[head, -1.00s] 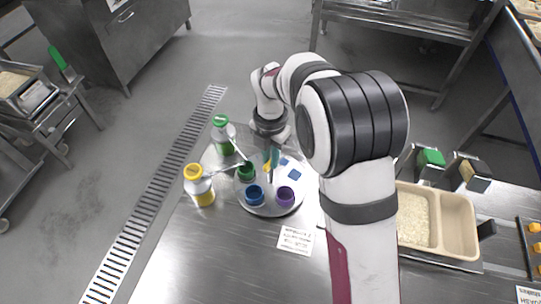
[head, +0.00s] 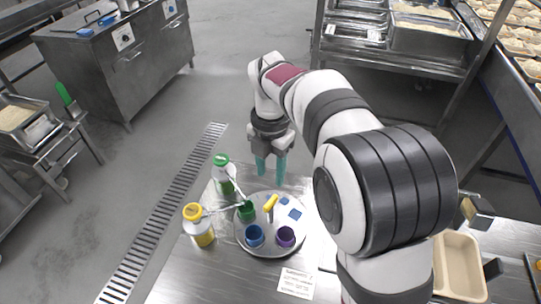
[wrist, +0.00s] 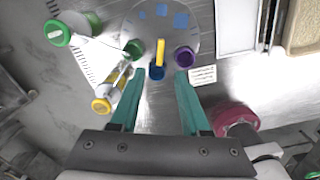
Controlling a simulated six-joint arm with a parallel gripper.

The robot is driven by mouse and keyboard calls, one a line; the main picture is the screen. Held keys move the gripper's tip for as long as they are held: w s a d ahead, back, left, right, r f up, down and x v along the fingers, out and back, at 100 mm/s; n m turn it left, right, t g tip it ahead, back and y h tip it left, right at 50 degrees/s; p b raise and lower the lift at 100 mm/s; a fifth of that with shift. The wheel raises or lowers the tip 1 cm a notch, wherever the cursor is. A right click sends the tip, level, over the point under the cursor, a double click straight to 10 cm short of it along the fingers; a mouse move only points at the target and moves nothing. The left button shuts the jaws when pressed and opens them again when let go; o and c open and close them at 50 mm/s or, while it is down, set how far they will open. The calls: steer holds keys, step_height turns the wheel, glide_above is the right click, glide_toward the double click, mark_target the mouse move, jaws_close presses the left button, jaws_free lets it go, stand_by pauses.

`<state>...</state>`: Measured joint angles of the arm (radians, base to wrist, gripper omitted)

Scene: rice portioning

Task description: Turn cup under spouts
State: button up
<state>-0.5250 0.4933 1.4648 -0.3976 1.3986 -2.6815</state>
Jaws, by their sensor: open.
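A round grey turntable (head: 262,249) carries a green cup (head: 246,213), a blue cup (head: 254,235), a purple cup (head: 286,236) and blue square marks. A yellow handle (head: 270,204) stands upright at its middle. A green-capped bottle (head: 223,178) and a yellow-capped bottle (head: 199,228) stand at its left. Their thin spouts reach to the green cup. My gripper (head: 271,167) is open and empty, raised above and behind the handle. In the wrist view, the handle (wrist: 160,52) shows beyond and between the teal fingertips (wrist: 158,80), apart from them.
A printed card (head: 296,283) lies in front of the turntable. A beige tray (head: 458,262) stands on the right of the steel table, partly hidden by my arm. The table's left edge is close to the bottles.

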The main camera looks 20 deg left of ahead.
step_height(320, 180, up, 6)
steer(key=shift+f, duration=0.1)
stand_by(0.4)
steer(key=s+d+r+m, duration=0.2)
steer(key=s+d+m, duration=0.95)
steer(key=m, duration=0.65)
steer(key=s+d+f+m+y, duration=0.1)
steer(key=s+d+f+m, duration=0.2)
steer(key=s+m, duration=0.4)
steer(key=s+d+f+m, duration=0.3)
steer(key=s+m, duration=0.3)
steer(key=m, duration=0.6)
steer(key=shift+s+d+f+m+y, duration=0.35)
steer(key=shift+d+m+y, duration=0.05)
steer(key=shift+d, duration=0.15)
